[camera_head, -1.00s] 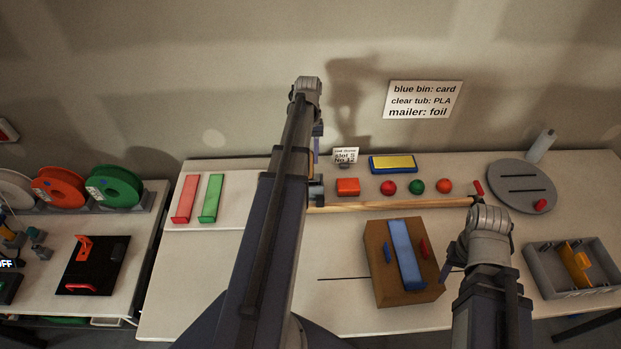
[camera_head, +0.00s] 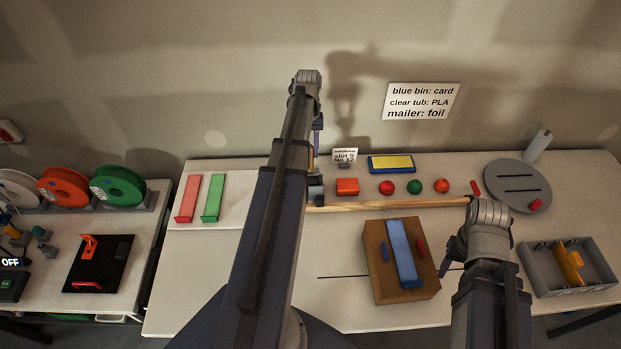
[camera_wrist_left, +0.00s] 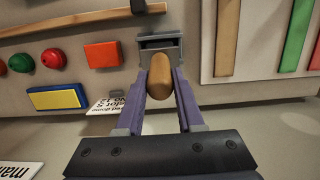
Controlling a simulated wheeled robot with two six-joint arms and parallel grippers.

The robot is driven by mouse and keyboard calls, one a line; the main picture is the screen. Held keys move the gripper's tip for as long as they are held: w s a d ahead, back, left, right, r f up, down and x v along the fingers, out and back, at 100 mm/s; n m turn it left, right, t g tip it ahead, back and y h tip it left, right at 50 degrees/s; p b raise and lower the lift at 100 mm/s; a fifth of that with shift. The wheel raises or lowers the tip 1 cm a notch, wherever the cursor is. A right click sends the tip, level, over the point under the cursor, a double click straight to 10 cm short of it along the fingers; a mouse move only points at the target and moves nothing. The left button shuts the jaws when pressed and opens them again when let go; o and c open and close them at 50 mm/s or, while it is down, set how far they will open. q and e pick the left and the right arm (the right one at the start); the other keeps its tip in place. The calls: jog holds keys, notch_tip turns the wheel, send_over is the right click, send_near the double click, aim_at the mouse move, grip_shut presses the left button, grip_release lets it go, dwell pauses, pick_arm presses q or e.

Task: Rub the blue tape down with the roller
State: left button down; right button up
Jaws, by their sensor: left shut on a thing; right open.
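A brown box (camera_head: 376,285) stands on the table with a long strip of blue tape (camera_head: 403,254) along its top. My left gripper (camera_wrist_left: 160,82) is shut on a rounded tan wooden handle (camera_wrist_left: 161,70), taken to be the roller's. The handle's far end is at a grey slotted holder (camera_wrist_left: 160,42); I cannot tell whether they touch. The roller's head is not visible. In the head view my left arm hides most of this, and the holder shows as a dark block (camera_head: 315,190). My right gripper (camera_head: 447,268) is open and empty, just right of the box, its fingers partly hidden.
A wooden rail (camera_head: 390,204) crosses the table behind the box. Beyond it are an orange block (camera_head: 347,187), several small balls and a blue-yellow pad (camera_head: 391,164). A grey tray (camera_head: 540,288) and round grey plate (camera_head: 518,188) stand right.

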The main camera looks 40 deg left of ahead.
pick_arm(q)
jog(key=shift+w+a+r+p, duration=0.1)
jog(key=shift+w+r+p, duration=0.05)
jog(key=shift+r+p, duration=0.5)
jog(key=shift+r, duration=0.4)
jog(key=shift+w+a+r+p, duration=0.1)
jog(key=shift+r+p, duration=0.6)
jog(key=shift+p, duration=0.25)
